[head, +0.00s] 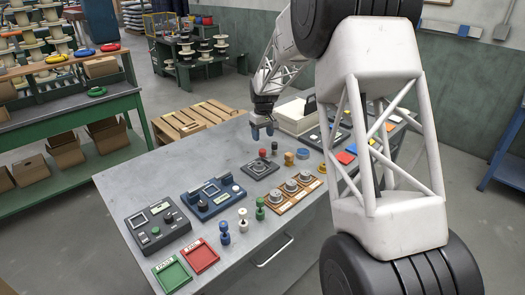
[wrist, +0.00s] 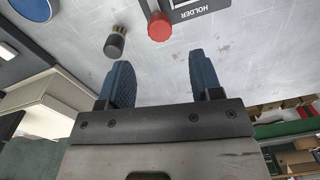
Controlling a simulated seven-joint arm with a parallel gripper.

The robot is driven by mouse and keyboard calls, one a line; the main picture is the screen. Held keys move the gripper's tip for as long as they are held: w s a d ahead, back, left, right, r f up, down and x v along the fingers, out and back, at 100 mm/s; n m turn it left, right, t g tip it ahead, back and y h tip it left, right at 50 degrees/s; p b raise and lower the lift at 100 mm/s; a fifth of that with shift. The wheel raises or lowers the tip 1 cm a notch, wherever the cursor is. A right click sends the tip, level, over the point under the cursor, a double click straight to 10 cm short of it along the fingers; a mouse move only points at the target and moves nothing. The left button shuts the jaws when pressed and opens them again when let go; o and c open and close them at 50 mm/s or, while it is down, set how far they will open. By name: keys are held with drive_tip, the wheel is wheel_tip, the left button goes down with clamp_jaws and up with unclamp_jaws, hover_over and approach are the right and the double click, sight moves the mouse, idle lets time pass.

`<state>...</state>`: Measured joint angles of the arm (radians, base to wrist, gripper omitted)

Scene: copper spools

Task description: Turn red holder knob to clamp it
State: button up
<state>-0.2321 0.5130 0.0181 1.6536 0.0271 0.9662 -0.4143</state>
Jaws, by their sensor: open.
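The red holder knob (wrist: 159,27) shows near the top of the wrist view, at the edge of a dark plate lettered HOLDER (wrist: 194,10). In the head view the red knob (head: 262,152) is at the back edge of the dark holder plate (head: 259,169). My gripper (head: 262,131) is above the bench, behind the knob in the head view. In the wrist view my gripper (wrist: 160,72) has two blue fingers apart with nothing between them. The knob lies beyond the fingertips, roughly centred on the gap, and is not touched.
A wooden board with several round fixtures (head: 292,190) lies right of the holder. Bare bench (head: 165,160) lies to the left.

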sight(262, 150)
idle(0.3)
drive_tip(key=shift+f, duration=3.9)
drive_tip(key=c, duration=0.9)
